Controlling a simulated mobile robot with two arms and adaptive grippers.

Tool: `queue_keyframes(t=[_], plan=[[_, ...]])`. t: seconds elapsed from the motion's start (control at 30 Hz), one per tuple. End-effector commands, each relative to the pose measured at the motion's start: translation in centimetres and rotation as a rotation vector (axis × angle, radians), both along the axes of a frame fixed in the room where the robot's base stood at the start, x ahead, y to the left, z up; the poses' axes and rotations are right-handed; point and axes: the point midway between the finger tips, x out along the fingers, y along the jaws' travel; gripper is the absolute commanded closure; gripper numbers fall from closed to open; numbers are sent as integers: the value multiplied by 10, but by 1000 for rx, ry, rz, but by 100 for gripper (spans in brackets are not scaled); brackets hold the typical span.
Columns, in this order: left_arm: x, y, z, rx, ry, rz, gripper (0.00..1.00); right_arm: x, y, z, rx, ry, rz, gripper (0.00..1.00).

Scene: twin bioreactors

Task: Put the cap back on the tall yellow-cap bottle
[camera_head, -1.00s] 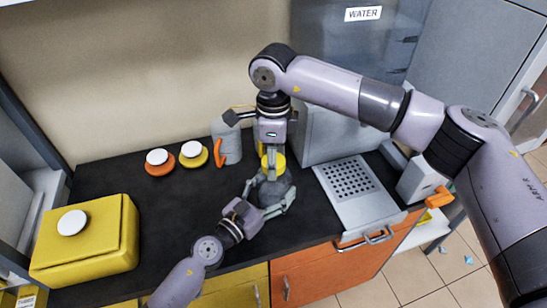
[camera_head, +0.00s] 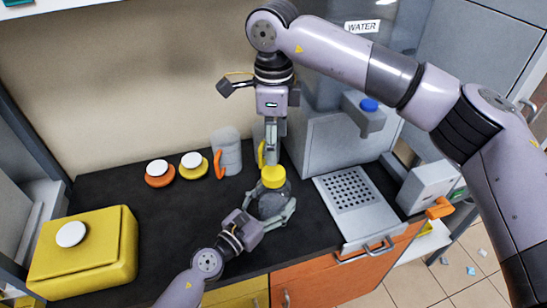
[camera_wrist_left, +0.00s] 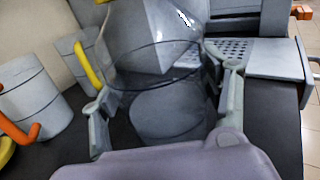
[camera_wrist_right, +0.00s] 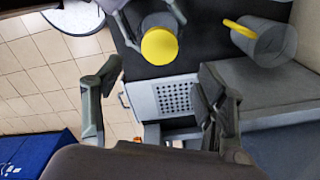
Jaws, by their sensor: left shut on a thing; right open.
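The tall bottle (camera_head: 272,203) is clear and rounded and stands upright on the dark bench. The yellow cap (camera_head: 273,175) sits on its top; it also shows from above in the right wrist view (camera_wrist_right: 159,46). I cannot tell whether it is screwed tight. My left gripper (camera_head: 270,206) is shut around the bottle's body; in the left wrist view its fingers flank the clear wall of the bottle (camera_wrist_left: 165,60). My right gripper (camera_wrist_right: 158,95) is open and empty, pointing down above the cap and apart from it.
A grey jug with orange handle (camera_head: 229,152) and a yellow-handled jug (camera_wrist_right: 268,42) stand behind the bottle. Two white-topped discs, orange (camera_head: 158,174) and yellow (camera_head: 193,167), lie left. A yellow box (camera_head: 85,255) is at far left. A perforated plate (camera_head: 349,190) is right.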

Motion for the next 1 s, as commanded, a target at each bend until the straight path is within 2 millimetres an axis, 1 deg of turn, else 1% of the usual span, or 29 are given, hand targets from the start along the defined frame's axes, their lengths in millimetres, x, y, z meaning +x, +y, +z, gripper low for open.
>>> queue_keyframes(t=[0.03, 0.1, 0.2, 0.3, 0.53, 0.57, 0.9, 1.0], plan=[[0, 0, 0, 1, 1, 0, 100, 1, 0, 9, 1, -3, -1, 35], [0, 0, 0, 1, 1, 0, 100, 0, 1, 18, 1, -1, 0, 35], [0, 0, 0, 1, 1, 0, 100, 0, 1, 26, 0, -1, 1, 35], [0, 0, 0, 1, 1, 0, 100, 0, 0, 30, 0, -1, 1, 35], [0, 0, 0, 1, 1, 0, 100, 0, 0, 30, 0, 0, 1, 35], [0, 0, 0, 1, 1, 0, 30, 0, 0, 30, 0, 0, 1, 35], [0, 0, 0, 0, 0, 0, 8, 0, 0, 30, 0, 0, 0, 35], [0, 0, 0, 0, 0, 0, 7, 0, 0, 30, 0, 0, 0, 35]])
